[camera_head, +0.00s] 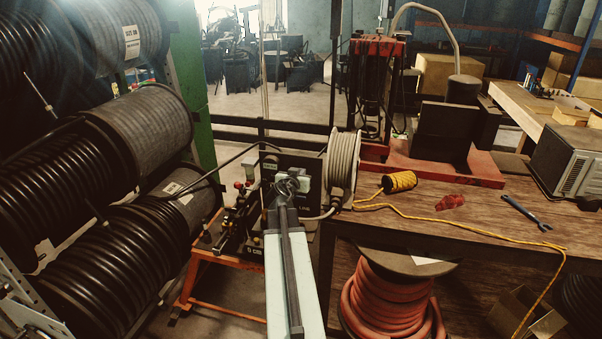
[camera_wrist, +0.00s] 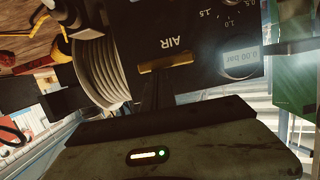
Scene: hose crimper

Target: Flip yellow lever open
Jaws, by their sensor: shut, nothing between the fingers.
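The yellow lever (camera_wrist: 168,62) is a short bar on a dark panel (camera_wrist: 205,45), beside the letters AIR, in the wrist view. It lies nearly level across the picture. My gripper (camera_head: 287,188) is in front of the same dark panel (camera_head: 271,165) in the head view, and it hides part of it. It is shut and empty. In the wrist view the gripper's body fills the bottom, just below the lever; I cannot tell whether it touches the lever. I cannot make out the lever in the head view.
A gauge (camera_wrist: 240,58) reading 0.00 bar is right of the lever. A pale hose reel (camera_head: 342,168) stands close at the panel's right. Black hose drums (camera_head: 100,250) crowd the left. A wooden bench (camera_head: 480,215) with a yellow cord spool (camera_head: 399,181) is at the right.

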